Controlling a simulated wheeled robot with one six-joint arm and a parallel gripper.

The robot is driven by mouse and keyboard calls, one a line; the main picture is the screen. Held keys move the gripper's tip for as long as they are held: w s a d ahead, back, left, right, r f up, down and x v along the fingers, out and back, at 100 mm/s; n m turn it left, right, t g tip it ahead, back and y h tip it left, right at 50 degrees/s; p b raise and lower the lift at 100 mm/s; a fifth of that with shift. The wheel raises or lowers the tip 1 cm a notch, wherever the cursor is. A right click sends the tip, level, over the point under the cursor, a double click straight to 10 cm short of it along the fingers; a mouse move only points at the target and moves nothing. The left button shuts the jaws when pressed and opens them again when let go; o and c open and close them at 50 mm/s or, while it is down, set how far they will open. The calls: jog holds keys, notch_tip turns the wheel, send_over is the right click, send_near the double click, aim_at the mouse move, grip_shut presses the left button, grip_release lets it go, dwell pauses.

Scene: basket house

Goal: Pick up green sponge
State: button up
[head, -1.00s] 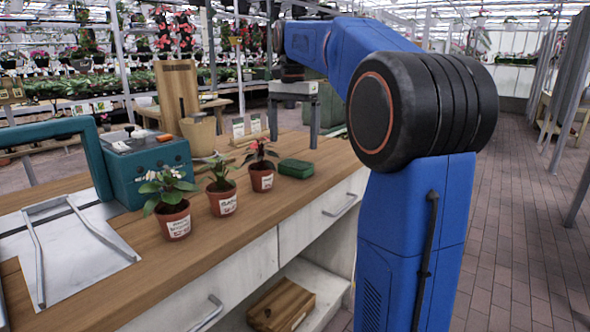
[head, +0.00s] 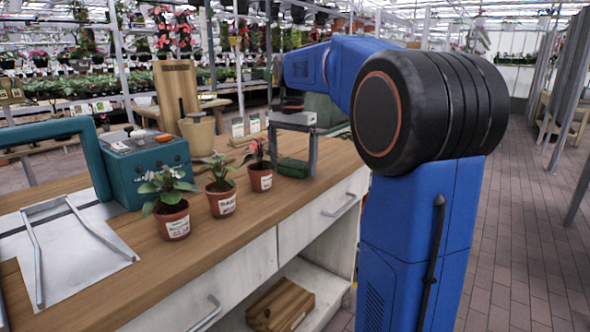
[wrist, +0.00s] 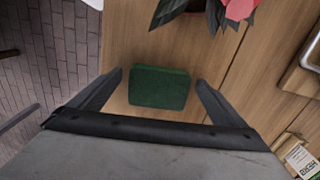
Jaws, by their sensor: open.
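The green sponge (head: 292,167) lies flat on the wooden counter, to the right of the potted plants. In the wrist view the sponge (wrist: 159,88) sits between and a little beyond my two open fingers, with bare wood around it. My gripper (head: 292,150) is over the sponge in the head view, pointing down, and its fingers partly hide it. In the wrist view my gripper (wrist: 160,82) is open and empty, with a finger on each side of the sponge. I cannot tell the exact height of the fingertips.
A red-leaved potted plant (head: 260,177) stands close to the left of the sponge, and its leaves (wrist: 238,10) show in the wrist view. Other pots (head: 221,200) and a teal register (head: 148,165) stand farther left. The counter's front edge is near the sponge.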

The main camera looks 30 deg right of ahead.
aim_at(292, 165)
jog(key=c, duration=1.1)
notch_tip(292, 165, up, 10)
jog(key=o, duration=0.4)
jog(key=c, duration=0.4)
jog(key=shift+o, duration=0.2)
jog(key=shift+a, duration=0.1)
